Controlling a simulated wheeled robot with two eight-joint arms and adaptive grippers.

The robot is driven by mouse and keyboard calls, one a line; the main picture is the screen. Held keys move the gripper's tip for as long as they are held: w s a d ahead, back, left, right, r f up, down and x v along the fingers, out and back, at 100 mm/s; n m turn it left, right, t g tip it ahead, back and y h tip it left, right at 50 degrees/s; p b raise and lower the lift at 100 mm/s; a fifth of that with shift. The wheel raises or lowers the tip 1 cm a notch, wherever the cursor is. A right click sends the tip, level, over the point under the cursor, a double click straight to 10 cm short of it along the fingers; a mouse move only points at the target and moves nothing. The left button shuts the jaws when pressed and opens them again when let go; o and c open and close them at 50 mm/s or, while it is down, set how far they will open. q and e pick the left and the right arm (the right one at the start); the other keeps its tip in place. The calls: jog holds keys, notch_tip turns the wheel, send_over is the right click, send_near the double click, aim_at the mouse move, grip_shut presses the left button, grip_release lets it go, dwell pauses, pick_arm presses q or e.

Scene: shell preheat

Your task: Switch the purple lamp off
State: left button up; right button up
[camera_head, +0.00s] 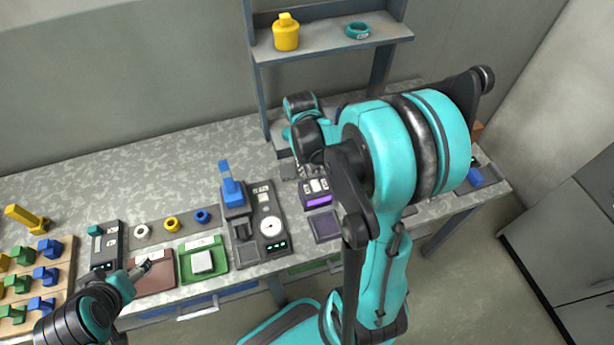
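A purple lamp (319,201) glows as a lit bar on the front of a small dark box on the bench, right of the bench's middle. White switch pieces (316,186) sit on top of this box, just behind the lit bar. My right gripper (296,172) is low over the bench, just left of and behind the box. It is small and partly hidden by its own arm, so its opening and any contact are unclear. My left gripper (146,266) is at the front left, over a dark red plate (152,282); its finger gap is unclear.
A dark square pad (325,226) lies in front of the lamp box. A unit with a blue handle (231,187) and a dial (270,228) stands to the left. A shelf (330,40) rises behind. My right arm hides much of the bench's right side.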

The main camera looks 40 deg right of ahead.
aim_at(316, 185)
jog(key=f, duration=0.2)
jog(key=f+b, duration=0.1)
jog(key=f, duration=0.2)
jog(key=d+f+b, duration=0.1)
jog(key=f, duration=0.2)
jog(key=shift+s, duration=0.15)
